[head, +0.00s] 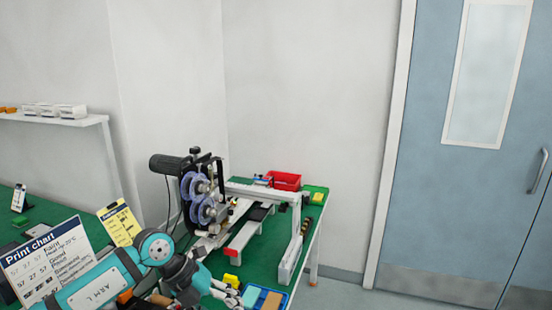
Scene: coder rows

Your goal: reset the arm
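My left arm (95,290), teal and light grey, comes in from the lower left over the green table. The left gripper (228,292) shows only in part at the bottom of the view, near a small yellow block and a blue tray. Whether its fingers are open or shut is not clear. My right arm and gripper are outside the view.
A coder machine (203,195) with purple reels and a frame stands on the green table (262,260). A red bin (284,181) sits behind it. A yellow block (232,281), a blue tray (279,290) and a print chart (48,260) are near the arm. A door (500,190) is right.

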